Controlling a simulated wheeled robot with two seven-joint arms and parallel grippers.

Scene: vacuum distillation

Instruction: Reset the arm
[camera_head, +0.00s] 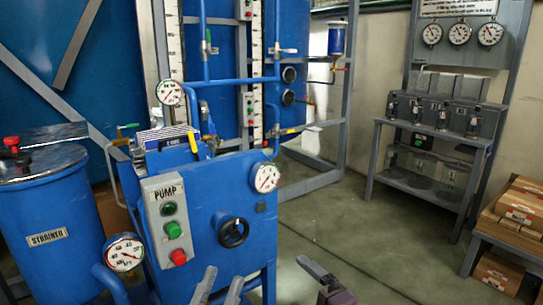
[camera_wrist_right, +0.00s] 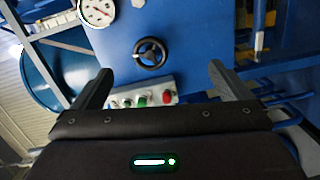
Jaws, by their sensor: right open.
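My left gripper (camera_head: 220,284) is at the bottom of the head view, low in front of the blue pump unit (camera_head: 236,192). Its two grey fingers stand apart with nothing seen between them. My right gripper (camera_head: 312,275) is at the bottom, right of the pump unit, partly cut off by the frame edge. In the right wrist view its fingers (camera_wrist_right: 160,82) are wide apart and empty. Between and beyond them show the pump's button panel (camera_wrist_right: 140,98) and black handwheel (camera_wrist_right: 151,53); neither finger visibly holds them.
A blue strainer tank (camera_head: 49,225) stands at the left. A gauge (camera_head: 266,177) and pipes rise around the pump unit. The floor between is clear.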

